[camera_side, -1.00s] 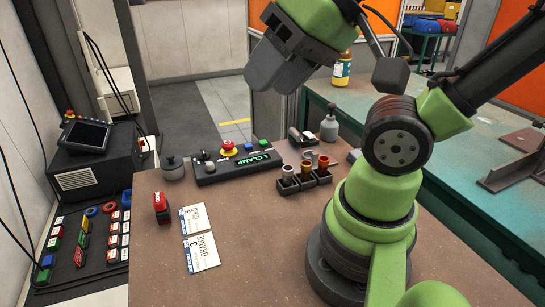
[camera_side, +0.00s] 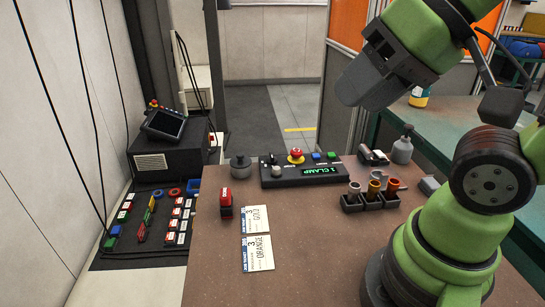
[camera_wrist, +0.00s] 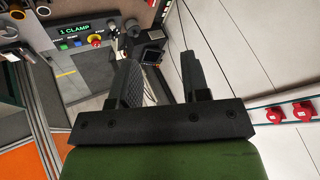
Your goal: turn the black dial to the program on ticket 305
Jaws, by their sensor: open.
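The control box (camera_side: 300,176) stands at the back of the brown bench and its display (camera_side: 322,171) reads "1 CLAMP". A small dark knob (camera_side: 270,159), which looks like the black dial, sits at its left end beside a pale grey knob (camera_side: 277,171). Its pointer is too small to read. In the wrist view my gripper (camera_wrist: 160,70) is open and empty.
A red stamp (camera_side: 226,203) stands left of the tickets. A dark pot (camera_side: 240,167) is left of the box. Black holders (camera_side: 370,203) with several cups stand right of it, a grey bottle (camera_side: 402,150) behind them. The bench front is clear.

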